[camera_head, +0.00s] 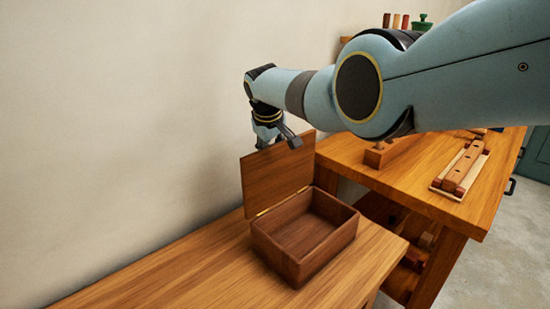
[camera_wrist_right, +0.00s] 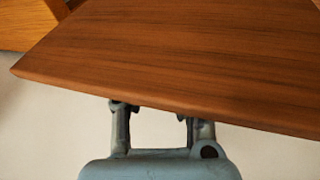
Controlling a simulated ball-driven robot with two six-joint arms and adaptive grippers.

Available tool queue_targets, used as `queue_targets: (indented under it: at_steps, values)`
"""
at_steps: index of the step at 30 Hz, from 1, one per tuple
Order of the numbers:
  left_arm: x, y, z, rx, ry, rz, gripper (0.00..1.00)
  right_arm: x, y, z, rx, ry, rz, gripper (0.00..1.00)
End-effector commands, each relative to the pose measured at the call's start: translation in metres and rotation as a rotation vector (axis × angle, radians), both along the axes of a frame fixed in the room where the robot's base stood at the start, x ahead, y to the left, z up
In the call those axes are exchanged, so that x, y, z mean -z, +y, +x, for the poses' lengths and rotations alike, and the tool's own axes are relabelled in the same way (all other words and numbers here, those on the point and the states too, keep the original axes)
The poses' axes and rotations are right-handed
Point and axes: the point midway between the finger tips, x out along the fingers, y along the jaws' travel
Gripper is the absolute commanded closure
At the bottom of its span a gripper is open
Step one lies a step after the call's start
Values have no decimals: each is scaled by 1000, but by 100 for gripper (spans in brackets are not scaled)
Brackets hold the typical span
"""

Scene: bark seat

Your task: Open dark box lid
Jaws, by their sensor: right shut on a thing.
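The dark wooden box (camera_head: 305,232) sits on a wooden bench top, open and empty inside. Its lid (camera_head: 275,172) stands raised at the back of the box, roughly upright, near the wall. My right gripper (camera_head: 283,140) is at the lid's upper edge. In the right wrist view the lid (camera_wrist_right: 180,60) fills the upper part, and the fingers of my right gripper (camera_wrist_right: 160,112) meet its edge. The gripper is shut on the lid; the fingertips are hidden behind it. My left gripper is not in view.
The bench top (camera_head: 215,270) is clear left of the box. A higher workbench (camera_head: 470,205) stands to the right, with a wooden clamp-like piece (camera_head: 462,170) on it. The pale wall (camera_head: 120,120) is close behind the lid.

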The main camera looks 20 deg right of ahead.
Motion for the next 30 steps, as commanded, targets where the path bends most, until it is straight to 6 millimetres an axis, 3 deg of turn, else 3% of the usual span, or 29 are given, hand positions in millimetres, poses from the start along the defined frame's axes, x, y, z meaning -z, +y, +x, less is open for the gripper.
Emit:
queue_targets:
  at_steps: [1, 21, 30]
  values:
    - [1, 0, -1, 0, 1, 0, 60, -12, 8, 10, -9, -33, 9, 100]
    - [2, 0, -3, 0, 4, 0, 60, -13, 8, 11, -10, -33, 10, 100]
    - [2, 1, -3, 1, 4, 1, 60, -10, 6, 8, -7, -26, 7, 58]
